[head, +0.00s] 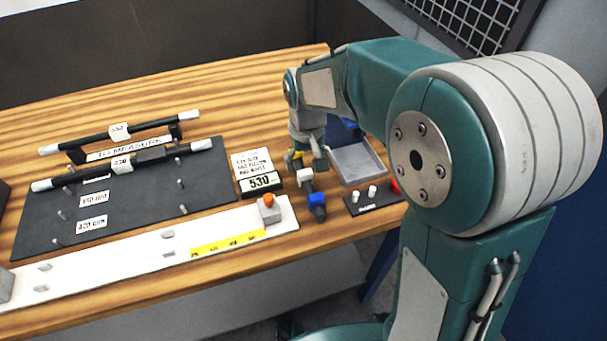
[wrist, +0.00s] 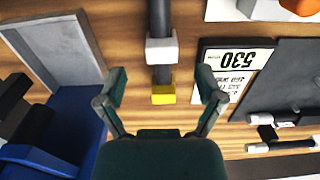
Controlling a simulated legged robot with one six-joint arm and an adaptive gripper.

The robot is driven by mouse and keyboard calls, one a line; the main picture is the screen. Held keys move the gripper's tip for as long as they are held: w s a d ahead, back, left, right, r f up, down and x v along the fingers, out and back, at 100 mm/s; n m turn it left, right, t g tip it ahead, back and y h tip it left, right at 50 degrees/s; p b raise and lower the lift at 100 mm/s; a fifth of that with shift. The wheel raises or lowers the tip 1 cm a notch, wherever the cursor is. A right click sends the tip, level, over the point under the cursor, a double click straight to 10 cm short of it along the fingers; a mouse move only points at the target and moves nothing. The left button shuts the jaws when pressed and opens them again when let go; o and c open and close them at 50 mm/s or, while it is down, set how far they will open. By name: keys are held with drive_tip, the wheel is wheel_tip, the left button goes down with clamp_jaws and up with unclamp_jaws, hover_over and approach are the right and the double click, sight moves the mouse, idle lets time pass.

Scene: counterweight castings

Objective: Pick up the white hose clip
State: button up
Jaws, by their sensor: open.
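The white hose clip (head: 304,175) is a small white block around a dark hose (head: 321,213) that lies on the wooden table. In the wrist view the white clip (wrist: 162,50) lies just beyond the fingertips. A yellow clip (wrist: 163,95) sits on the same hose, nearer my gripper, and a blue clip (head: 317,198) is on its other side in the head view. My gripper (wrist: 161,88) is open, with a finger either side of the hose and the yellow clip between the tips. In the head view my gripper (head: 307,160) partly hides that end of the hose.
A grey tray (head: 357,164) stands right of the hose, with a small black plate (head: 378,205) in front. A 530 sign (head: 259,182) stands close on the left. A white measuring board (head: 120,262) and a dark peg board (head: 130,205) fill the left side.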

sight(308, 172)
drive_tip(key=f, duration=0.4)
drive_tip(key=shift+s+d, duration=0.1)
drive_tip(key=shift+d, duration=0.2)
drive_tip(key=shift+a+f, duration=0.2)
drive_tip(key=shift+a, duration=0.05)
drive_tip(key=shift+a+f, duration=0.1)
drive_tip(key=shift+a, duration=0.35)
drive_tip(key=shift+c, duration=1)
drive_tip(key=shift+d, duration=0.4)
drive_tip(key=c, duration=0.7)
